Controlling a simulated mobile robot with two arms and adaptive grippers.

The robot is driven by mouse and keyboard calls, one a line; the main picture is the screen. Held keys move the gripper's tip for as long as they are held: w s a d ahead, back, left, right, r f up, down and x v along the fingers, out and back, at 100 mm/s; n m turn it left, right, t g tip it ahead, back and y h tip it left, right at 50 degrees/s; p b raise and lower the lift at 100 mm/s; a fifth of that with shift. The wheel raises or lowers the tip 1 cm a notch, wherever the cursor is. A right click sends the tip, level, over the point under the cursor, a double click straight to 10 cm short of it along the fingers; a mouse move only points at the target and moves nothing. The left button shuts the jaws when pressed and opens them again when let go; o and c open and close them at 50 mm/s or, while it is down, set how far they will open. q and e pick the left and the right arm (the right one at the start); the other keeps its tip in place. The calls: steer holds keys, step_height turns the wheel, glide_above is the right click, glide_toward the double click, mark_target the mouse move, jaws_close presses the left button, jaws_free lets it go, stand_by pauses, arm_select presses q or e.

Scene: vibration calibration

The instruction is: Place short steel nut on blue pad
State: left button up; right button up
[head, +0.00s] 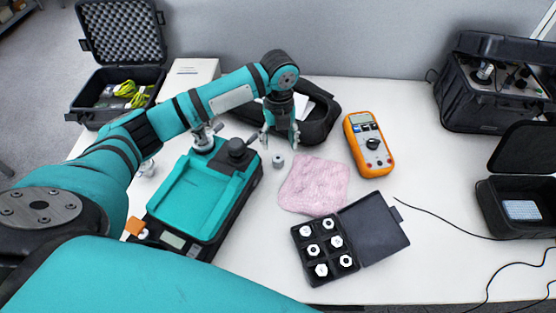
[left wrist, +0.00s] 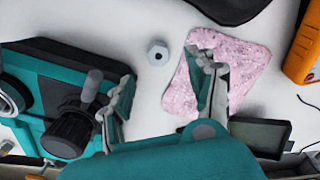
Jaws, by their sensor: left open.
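A short grey steel nut (head: 279,161) stands on the white table, between the teal-topped device and a pink cloth; it also shows in the left wrist view (left wrist: 158,53). My left gripper (head: 281,140) is open and empty just behind the nut in the head view. In the left wrist view the nut lies between and beyond the spread fingers (left wrist: 163,82), apart from both. No pad that is plainly blue lies near the nut; the device's flat top (head: 187,192) is teal. My right gripper is not in view.
The pink cloth (head: 314,185) lies right of the nut. An open black case (head: 318,278) holds several nuts. An orange multimeter (head: 368,145) lies behind the cloth. A black bag (head: 318,128) sits behind my gripper. The front-right table is mostly clear except for cables.

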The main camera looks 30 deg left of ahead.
mark_target(277, 156)
arm_select(q)
step_height(277, 156, down, 3)
steer(key=shift+f, duration=0.1)
steer(key=shift+w+a+f, duration=0.1)
steer(key=shift+a+f, duration=0.05)
steer(key=shift+f, duration=1.15)
steer(key=shift+w+a+f, duration=0.1)
steer(key=shift+a+f, duration=0.05)
steer(key=shift+f, duration=1.15)
jaws_close()
